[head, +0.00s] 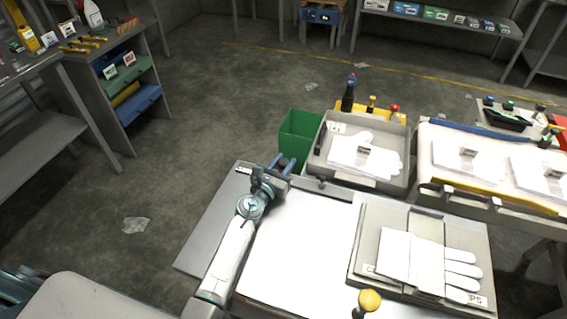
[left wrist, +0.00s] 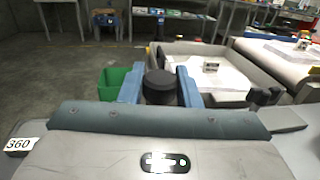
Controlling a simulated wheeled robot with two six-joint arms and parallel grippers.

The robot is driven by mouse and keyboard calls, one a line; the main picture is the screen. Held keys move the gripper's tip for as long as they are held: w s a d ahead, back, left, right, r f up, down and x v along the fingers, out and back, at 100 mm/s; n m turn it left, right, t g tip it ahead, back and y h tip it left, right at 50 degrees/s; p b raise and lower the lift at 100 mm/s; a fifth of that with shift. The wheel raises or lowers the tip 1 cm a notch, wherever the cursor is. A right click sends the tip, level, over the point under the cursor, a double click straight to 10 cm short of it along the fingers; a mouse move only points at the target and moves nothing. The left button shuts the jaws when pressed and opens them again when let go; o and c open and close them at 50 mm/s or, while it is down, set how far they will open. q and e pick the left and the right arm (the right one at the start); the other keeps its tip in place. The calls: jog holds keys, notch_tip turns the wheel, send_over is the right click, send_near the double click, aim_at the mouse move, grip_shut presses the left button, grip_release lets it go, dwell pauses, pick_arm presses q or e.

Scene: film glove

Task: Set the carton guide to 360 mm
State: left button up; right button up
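My left gripper (head: 278,168) is at the far left corner of the white-topped work board (head: 300,240). In the left wrist view its two blue fingers (left wrist: 160,88) stand on either side of a black round knob (left wrist: 160,80), which fills the gap between them. The knob looks like the carton guide's handle, but the gripper hides most of what is under it. A grey bar (head: 325,188) runs along the board's far edge to the right of the gripper. A white label reading 360 (left wrist: 18,145) shows at the left of the wrist view. My right gripper is not in view.
A grey carton tray (head: 480,238) with a white glove (head: 425,262) lies on the right of the board. Behind stand a green bin (head: 298,135) and a grey tray (head: 400,182) with another glove. A yellow ball-topped handle (head: 369,300) is at the front. The board's middle is clear.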

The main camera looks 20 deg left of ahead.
pick_arm(q)
grip_shut()
jog(key=a+b, duration=0.2)
jog(key=a, duration=0.9)
jog(key=shift+w+f, duration=0.1)
jog(key=shift+w, duration=0.05)
jog(key=shift+a, duration=0.3)
jog(key=o, duration=0.6)
grip_release()
jog(key=shift+o, duration=0.2)
